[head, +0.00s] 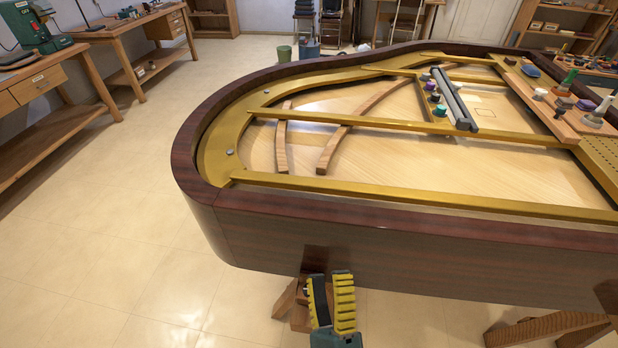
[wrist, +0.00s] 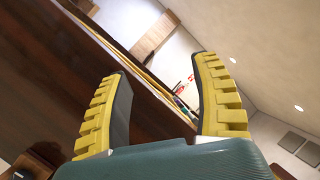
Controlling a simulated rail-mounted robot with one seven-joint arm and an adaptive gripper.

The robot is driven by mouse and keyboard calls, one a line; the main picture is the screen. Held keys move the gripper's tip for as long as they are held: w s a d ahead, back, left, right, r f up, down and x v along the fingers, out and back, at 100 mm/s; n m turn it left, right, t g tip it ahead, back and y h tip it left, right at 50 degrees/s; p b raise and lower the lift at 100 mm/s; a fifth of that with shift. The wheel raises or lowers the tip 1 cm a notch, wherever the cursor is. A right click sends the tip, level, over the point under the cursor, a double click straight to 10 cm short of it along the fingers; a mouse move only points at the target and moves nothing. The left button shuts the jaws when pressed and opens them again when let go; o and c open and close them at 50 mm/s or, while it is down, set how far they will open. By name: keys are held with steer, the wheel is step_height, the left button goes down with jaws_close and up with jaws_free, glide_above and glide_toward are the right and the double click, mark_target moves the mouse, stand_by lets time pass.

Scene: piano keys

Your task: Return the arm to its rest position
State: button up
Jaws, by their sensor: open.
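My gripper (head: 331,292) shows at the bottom middle of the head view, in front of the near side of the piano case (head: 400,248). Its two yellow, ribbed fingers point up. In the wrist view my gripper (wrist: 160,88) is open, its fingers wide apart with nothing between them. The dark wooden side of the case (wrist: 55,75) fills the left of that view, behind the left finger. Most of my arm is out of view.
The piano's gold frame (head: 400,194) holds a grey bar (head: 455,98) with small coloured knobs beside it. A plank (head: 575,105) with several tools lies at the right. Wooden trestles (head: 548,328) stand below. Workbenches (head: 40,125) line the left, and the floor (head: 130,220) there is clear.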

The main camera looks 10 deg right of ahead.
steer(key=s+a+r+n+t+y+p, duration=0.1)
steer(key=a+r+n+y+p, duration=0.2)
steer(key=r+n, duration=1)
steer(key=a+r+n+t+y+p, duration=0.15)
steer(key=a+r+n+y, duration=0.35)
steer(key=r, duration=1.6)
steer(key=s+d+f+n+g+h+b, duration=0.1)
steer(key=d+f+n+g+h, duration=0.2)
steer(key=d+n+h, duration=0.35)
step_height(320, 180, up, 38)
steer(key=p, duration=3.8)
steer(key=shift+r, duration=0.15)
steer(key=shift+w, duration=0.1)
